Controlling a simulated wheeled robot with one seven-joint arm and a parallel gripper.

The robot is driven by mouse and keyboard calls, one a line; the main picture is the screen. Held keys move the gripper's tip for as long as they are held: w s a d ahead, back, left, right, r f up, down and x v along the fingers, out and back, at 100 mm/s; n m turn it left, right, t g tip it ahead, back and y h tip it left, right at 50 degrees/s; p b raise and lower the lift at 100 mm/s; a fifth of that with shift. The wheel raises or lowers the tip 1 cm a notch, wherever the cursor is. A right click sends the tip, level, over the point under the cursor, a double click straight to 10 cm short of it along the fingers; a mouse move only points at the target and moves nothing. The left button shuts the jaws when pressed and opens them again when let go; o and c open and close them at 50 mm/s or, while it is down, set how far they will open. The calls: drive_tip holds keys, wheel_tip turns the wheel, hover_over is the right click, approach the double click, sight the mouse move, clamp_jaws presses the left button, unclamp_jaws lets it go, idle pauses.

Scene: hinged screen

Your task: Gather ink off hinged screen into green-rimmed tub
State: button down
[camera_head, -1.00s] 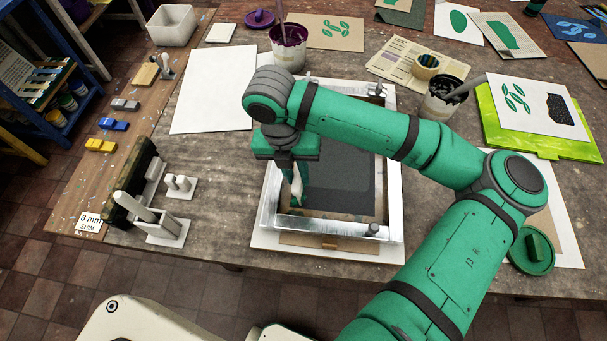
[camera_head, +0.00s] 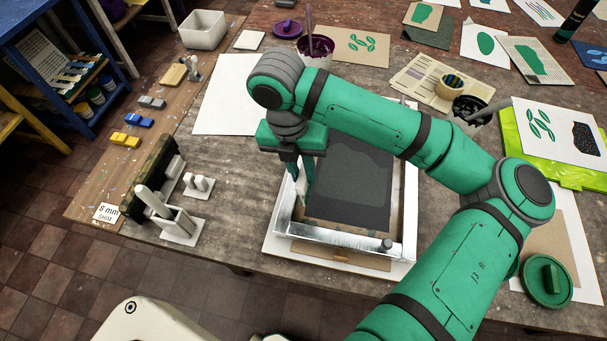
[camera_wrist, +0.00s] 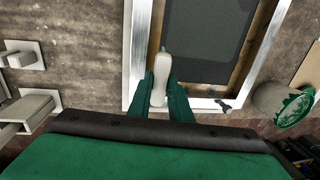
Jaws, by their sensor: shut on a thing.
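The hinged screen (camera_head: 402,222) is a pale metal frame with dark grey mesh, lying flat on the table. It also shows in the wrist view (camera_wrist: 140,60). My gripper (camera_head: 303,190) points down over the screen's left side. In the wrist view my gripper (camera_wrist: 162,100) is shut on a cream-coloured tool (camera_wrist: 161,66), whose lower end is near the frame's near-left corner. I cannot tell whether it touches. A tub with green on its rim (camera_wrist: 284,104) stands right of the screen in the wrist view; my arm seems to hide it in the head view. No ink is clearly visible on the mesh.
A purple-ink tub (camera_head: 315,50) and a dark-ink tub (camera_head: 470,108) stand beyond the screen. A green lid (camera_head: 548,280) lies to the right. Pale stands (camera_head: 180,227) and a shim label (camera_head: 107,213) are on the left. Bare table shows between the stands and screen.

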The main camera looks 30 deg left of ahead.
drive_tip(key=shift+r, duration=1.65)
drive_tip(key=shift+a, duration=0.1)
drive_tip(key=shift+w, duration=0.1)
idle(0.3)
